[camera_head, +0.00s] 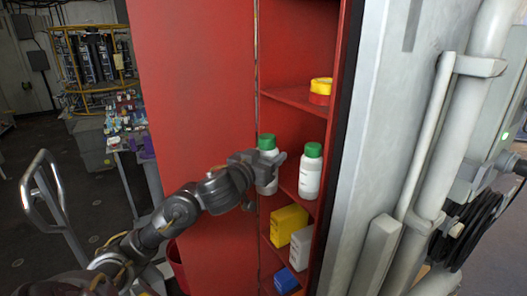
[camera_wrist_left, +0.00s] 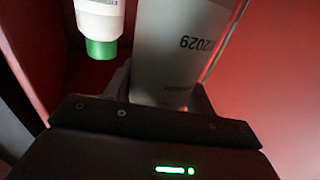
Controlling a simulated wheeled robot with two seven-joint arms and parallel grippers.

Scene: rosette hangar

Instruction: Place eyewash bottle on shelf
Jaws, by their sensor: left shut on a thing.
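A white eyewash bottle with a green cap (camera_head: 267,143) is upright in my left gripper (camera_head: 264,163) at the opening of the red cabinet. The gripper is shut around its upper body. In the left wrist view the held bottle (camera_wrist_left: 180,55) fills the space between the fingers, with printed text on it. A second white bottle with a green cap (camera_head: 311,172) stands on the middle cabinet shelf (camera_head: 292,188), just right of the held one. It shows upside down in the left wrist view (camera_wrist_left: 100,20). I cannot tell whether the held bottle's base touches the shelf.
Yellow and red tape rolls (camera_head: 321,91) lie on the upper shelf. Yellow (camera_head: 289,222), grey (camera_head: 301,247) and blue (camera_head: 287,279) boxes stand below. The red door (camera_head: 195,85) is open on the left. Grey pipes (camera_head: 440,130) are to the right.

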